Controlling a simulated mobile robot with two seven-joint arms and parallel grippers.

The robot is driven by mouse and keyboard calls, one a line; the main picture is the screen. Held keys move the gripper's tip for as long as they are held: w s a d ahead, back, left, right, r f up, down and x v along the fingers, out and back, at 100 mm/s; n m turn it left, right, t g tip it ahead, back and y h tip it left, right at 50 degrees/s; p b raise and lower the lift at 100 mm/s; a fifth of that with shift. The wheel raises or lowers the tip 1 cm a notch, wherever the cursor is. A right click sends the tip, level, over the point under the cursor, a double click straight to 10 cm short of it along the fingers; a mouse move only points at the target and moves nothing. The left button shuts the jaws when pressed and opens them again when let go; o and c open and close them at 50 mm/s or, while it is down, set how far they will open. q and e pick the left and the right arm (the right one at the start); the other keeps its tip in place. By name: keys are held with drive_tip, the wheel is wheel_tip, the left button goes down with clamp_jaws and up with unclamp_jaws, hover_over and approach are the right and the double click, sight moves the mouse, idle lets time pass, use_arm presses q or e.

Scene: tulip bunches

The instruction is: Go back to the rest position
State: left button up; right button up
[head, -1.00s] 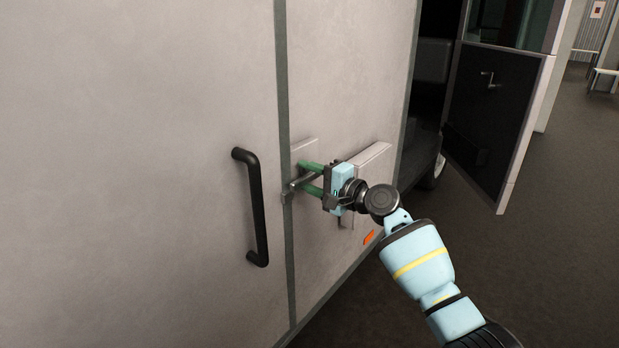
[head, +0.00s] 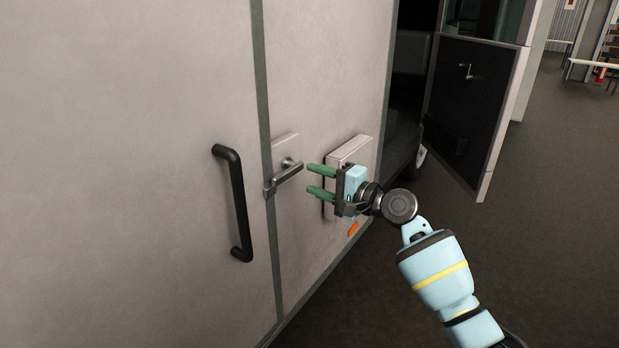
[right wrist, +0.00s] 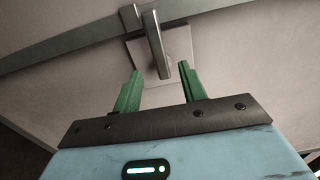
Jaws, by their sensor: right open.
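My right gripper (head: 314,180) is open and empty, with its green fingers pointing left toward a metal lever handle (head: 284,178) on a pale vehicle door. A small gap separates the fingertips from the lever in the head view. In the right wrist view, the green fingers (right wrist: 160,75) are spread apart, and the lever (right wrist: 156,45) lies beyond them, seen between the tips. My left gripper is not in view.
A black vertical grab handle (head: 237,203) is on the pale panel to the left. A boxy plate (head: 350,150) protrudes behind my gripper. A dark open door (head: 468,110) stands at the right. The dark floor (head: 560,220) at the right is clear.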

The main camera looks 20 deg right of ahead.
idle(0.4)
drive_tip(key=s+f+n+g+h, duration=0.1)
drive_tip(key=s+f+n+h, duration=0.1)
drive_tip(key=s+f, duration=0.6)
drive_tip(key=s+a+f+n+g+h, duration=0.15)
drive_tip(key=s+f, duration=0.25)
drive_tip(key=f, duration=0.8)
drive_tip(key=s+f+n+h, duration=0.1)
drive_tip(key=s+f+h, duration=0.1)
drive_tip(key=s+f, duration=0.65)
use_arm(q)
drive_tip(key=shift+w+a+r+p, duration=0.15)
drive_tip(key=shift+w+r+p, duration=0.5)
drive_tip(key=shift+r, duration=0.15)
use_arm(e)
drive_tip(key=s+f+n+g+h, duration=0.1)
drive_tip(key=s+f+n, duration=0.3)
drive_tip(key=s, duration=1)
drive_tip(key=s+f+n+g+h, duration=0.2)
drive_tip(key=s+f+n, duration=0.2)
drive_tip(key=s, duration=1)
wheel_tip(320, 180, down, 3)
drive_tip(key=shift+d+f, duration=0.1)
drive_tip(key=shift+d, duration=0.15)
drive_tip(key=shift+h, duration=0.25)
